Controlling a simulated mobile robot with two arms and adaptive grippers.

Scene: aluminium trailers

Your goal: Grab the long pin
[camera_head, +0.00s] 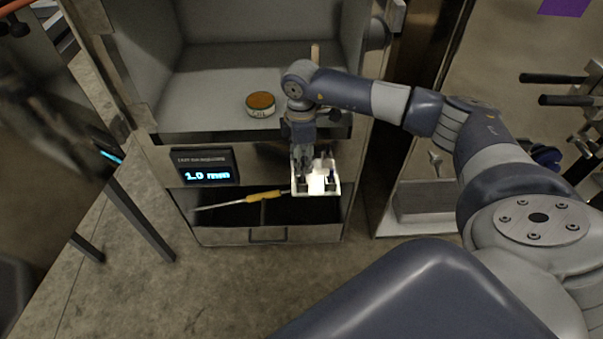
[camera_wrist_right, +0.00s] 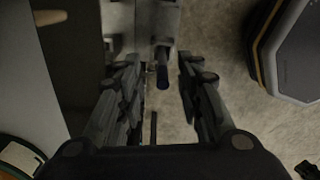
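My right gripper (camera_head: 316,176) points down in front of the cabinet, over the right part of the open drawer, by a brightly lit white piece (camera_head: 318,187). In the right wrist view its two fingers (camera_wrist_right: 158,68) stand apart. A short dark blue pin-like end (camera_wrist_right: 162,75) shows between the fingertips, with no clear contact. A thin dark rod (camera_wrist_right: 153,128) shows lower between the fingers. I cannot tell which of these is the long pin. My left gripper is not in view.
A yellow-handled tool (camera_head: 265,197) lies across the drawer (camera_head: 265,236). A round tin (camera_head: 260,104) stands on the cabinet shelf (camera_head: 205,112). A small display (camera_head: 205,168) reads 1.0 mm. A dark table-like panel stands at the left. The floor in front is clear.

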